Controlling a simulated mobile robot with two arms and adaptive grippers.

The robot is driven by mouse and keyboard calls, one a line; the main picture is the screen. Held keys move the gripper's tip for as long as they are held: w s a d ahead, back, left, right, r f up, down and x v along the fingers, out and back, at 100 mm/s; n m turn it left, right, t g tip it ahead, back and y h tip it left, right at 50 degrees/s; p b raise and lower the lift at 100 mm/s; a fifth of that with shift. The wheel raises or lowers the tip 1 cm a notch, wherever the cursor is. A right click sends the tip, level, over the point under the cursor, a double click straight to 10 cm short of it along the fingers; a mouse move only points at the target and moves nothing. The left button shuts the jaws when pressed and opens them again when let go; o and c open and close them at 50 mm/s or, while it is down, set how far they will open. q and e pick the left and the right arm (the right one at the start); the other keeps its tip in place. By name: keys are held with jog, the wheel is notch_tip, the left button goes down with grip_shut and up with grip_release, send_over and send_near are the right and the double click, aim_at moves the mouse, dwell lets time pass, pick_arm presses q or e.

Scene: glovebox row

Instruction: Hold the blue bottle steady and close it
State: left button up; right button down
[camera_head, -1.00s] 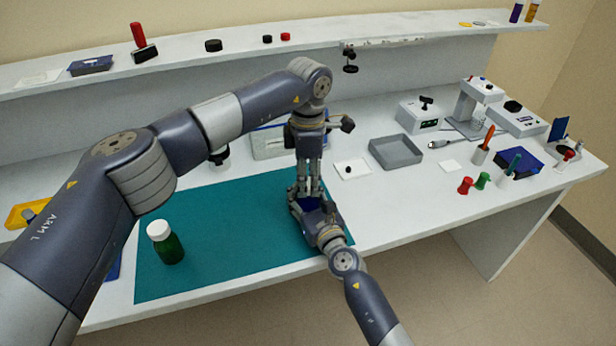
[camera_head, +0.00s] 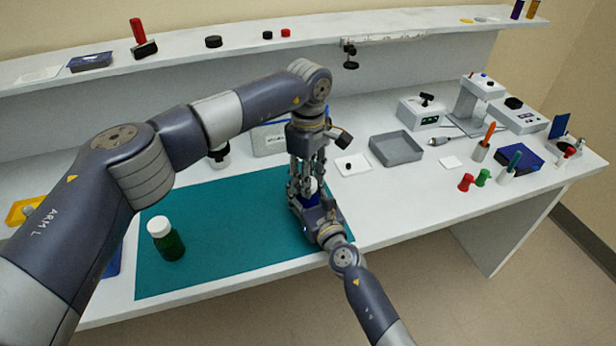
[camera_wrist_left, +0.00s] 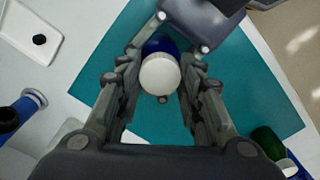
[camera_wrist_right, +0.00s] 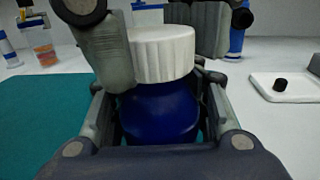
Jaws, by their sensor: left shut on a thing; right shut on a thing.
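The blue bottle (camera_wrist_right: 160,112) stands upright between the fingers of my right gripper (camera_head: 310,204), which is shut on its body. A ribbed white cap (camera_wrist_right: 162,54) sits at the bottle's top; the neck is hidden and I cannot tell how tight it is. My left gripper (camera_head: 307,186) points down from above, its fingers on both sides of the white cap, shut on it. In the left wrist view the cap (camera_wrist_left: 160,76) shows from above, with blue bottle (camera_wrist_left: 158,46) behind it.
A green bottle with a white cap (camera_head: 166,240) stands on the left of the teal mat (camera_head: 215,255). A grey tray (camera_head: 397,149) and a small white plate with a black piece (camera_head: 352,165) lie to the right. The mat between green bottle and grippers is clear.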

pick_arm(q)
jog(key=m, duration=0.5)
jog(key=shift+m, duration=0.3)
jog(key=m, duration=0.6)
jog(key=shift+m, duration=0.4)
jog(key=m, duration=0.4)
jog(key=o, duration=0.7)
